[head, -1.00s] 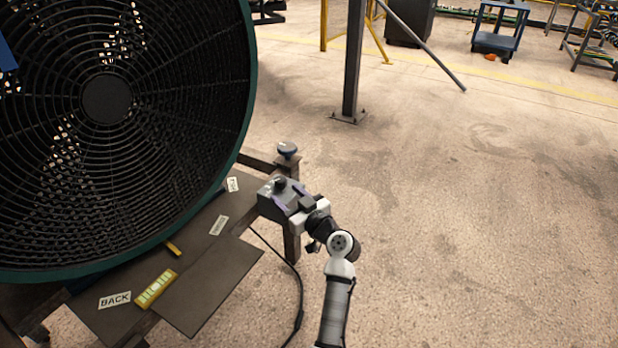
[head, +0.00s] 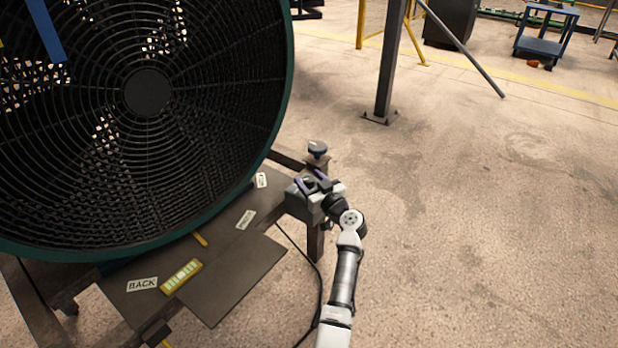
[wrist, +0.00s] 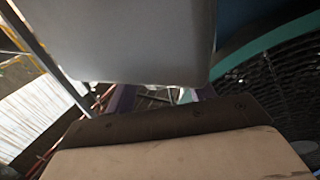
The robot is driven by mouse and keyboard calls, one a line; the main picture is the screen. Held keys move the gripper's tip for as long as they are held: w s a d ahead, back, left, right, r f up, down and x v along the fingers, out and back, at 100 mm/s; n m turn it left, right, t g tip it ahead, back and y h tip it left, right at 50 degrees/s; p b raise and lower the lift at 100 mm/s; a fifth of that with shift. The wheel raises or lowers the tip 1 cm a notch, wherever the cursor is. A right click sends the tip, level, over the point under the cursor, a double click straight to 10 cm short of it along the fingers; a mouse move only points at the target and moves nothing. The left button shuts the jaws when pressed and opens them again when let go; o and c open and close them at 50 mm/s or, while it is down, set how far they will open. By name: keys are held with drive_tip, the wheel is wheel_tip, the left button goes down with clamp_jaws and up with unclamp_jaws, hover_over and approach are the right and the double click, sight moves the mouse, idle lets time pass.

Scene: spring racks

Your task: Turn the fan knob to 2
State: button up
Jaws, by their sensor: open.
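The large round fan (head: 147,92) in a green rim fills the left of the head view. A small grey control box (head: 305,208) sits at the right end of its dark base. The knob is not clear there.
A post with a dark round top (head: 317,149) stands just behind the box. A yellow-framed level (head: 181,276) and a BACK label (head: 142,285) lie on the base plate. A black cable (head: 316,280) hangs in front. Floor to the right is open.

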drive_tip(key=shift+w+a, duration=0.25)
drive_tip(key=shift+w, duration=0.15)
drive_tip(key=shift+c, duration=0.2)
drive_tip(key=c, duration=0.9)
